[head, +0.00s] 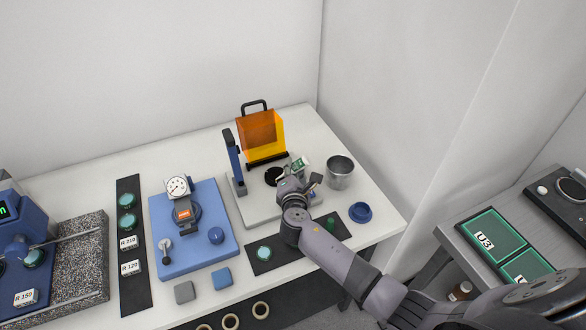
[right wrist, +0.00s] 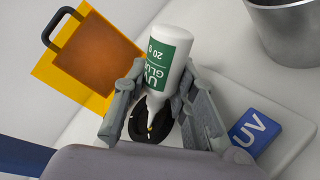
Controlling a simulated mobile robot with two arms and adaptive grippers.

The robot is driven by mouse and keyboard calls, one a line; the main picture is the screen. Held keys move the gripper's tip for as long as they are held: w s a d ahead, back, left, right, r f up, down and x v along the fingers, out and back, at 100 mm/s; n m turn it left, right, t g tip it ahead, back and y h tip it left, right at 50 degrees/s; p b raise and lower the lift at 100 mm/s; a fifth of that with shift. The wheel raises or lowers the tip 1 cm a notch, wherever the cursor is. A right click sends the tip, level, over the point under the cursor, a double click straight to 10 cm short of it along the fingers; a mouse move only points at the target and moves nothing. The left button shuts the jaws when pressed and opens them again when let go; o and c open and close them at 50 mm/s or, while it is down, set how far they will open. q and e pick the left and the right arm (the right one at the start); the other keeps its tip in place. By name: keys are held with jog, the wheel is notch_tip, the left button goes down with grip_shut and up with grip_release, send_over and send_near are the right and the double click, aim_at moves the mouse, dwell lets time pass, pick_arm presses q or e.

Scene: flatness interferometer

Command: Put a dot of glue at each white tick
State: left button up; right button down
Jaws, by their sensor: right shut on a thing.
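My right gripper (head: 297,180) is shut on a white glue bottle (head: 302,163) with a green label. In the right wrist view the bottle (right wrist: 168,62) is tilted, nozzle down, between the gripper's two fingers (right wrist: 162,90). A black round part (head: 271,176) lies on the light grey base plate of the blue-post stand. In the right wrist view the black part (right wrist: 139,128) shows below the nozzle, partly hidden by the bottle and fingers. A small pale mark shows near the nozzle tip; I cannot tell whether they touch. My left gripper is not in view.
An orange shield (head: 262,134) stands behind the plate and a blue post (head: 233,160) at its left. A metal cup (head: 340,172) and a blue ring-shaped dish (head: 360,212) are to the right. A blue UV block (right wrist: 256,131) sits beside the gripper.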

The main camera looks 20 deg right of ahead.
dwell(0.3)
jog(key=shift+r+p, duration=1.7)
jog(key=shift+r, duration=0.1)
jog(key=shift+f+b, duration=0.1)
jog(key=shift+b, duration=0.3)
jog(key=r+n+h+b, duration=0.1)
jog(key=b, duration=0.1)
jog(key=w+r+n+t+h+b, duration=0.1)
jog(key=n+b, duration=0.1)
jog(key=b, duration=0.1)
jog(key=shift+w+a+r+t, duration=0.15)
jog(key=shift+w+r+t, duration=0.05)
jog(key=shift+r+t, duration=0.1)
jog(key=shift+n+h+b, duration=0.3)
jog(key=shift+h+b, duration=0.3)
jog(key=shift+b, duration=0.55)
jog(key=shift+f+b, duration=1.4)
jog(key=shift+f, duration=0.25)
